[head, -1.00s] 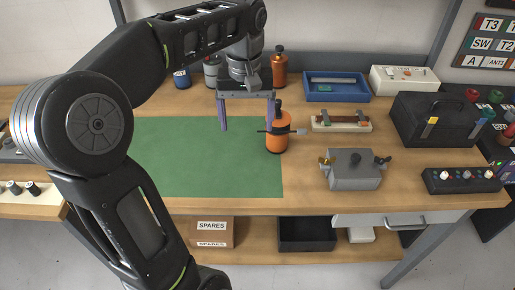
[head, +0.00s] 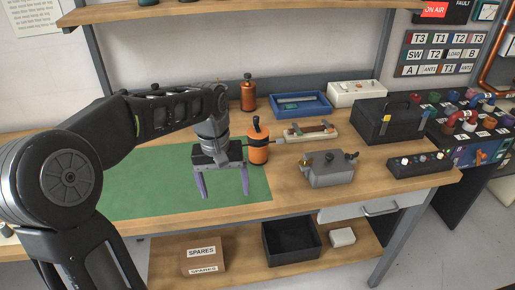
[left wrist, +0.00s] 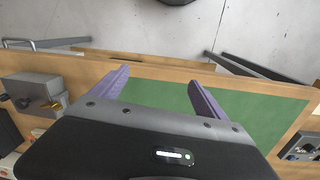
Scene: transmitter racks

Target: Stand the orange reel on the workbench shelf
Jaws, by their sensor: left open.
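The orange reel (head: 258,150) stands upright at the right edge of the green mat (head: 150,188), with a black knob on top and a thin rod out to its right. My left gripper (head: 223,190) is open, with purple fingers pointing down, left of and nearer than the reel. Nothing is between its fingers, which also show over the mat in the left wrist view (left wrist: 160,90); the reel is not visible there. An upper shelf (head: 150,12) runs above the bench, and a lower shelf (head: 340,245) lies below it. My right gripper is out of view.
Behind the reel stand a darker orange bottle-like object (head: 248,96) and a blue tray (head: 300,104). To the right are a grey box (head: 328,172) and a black case (head: 388,122). The lower shelf holds a SPARES box (head: 204,256) and black bin (head: 292,243).

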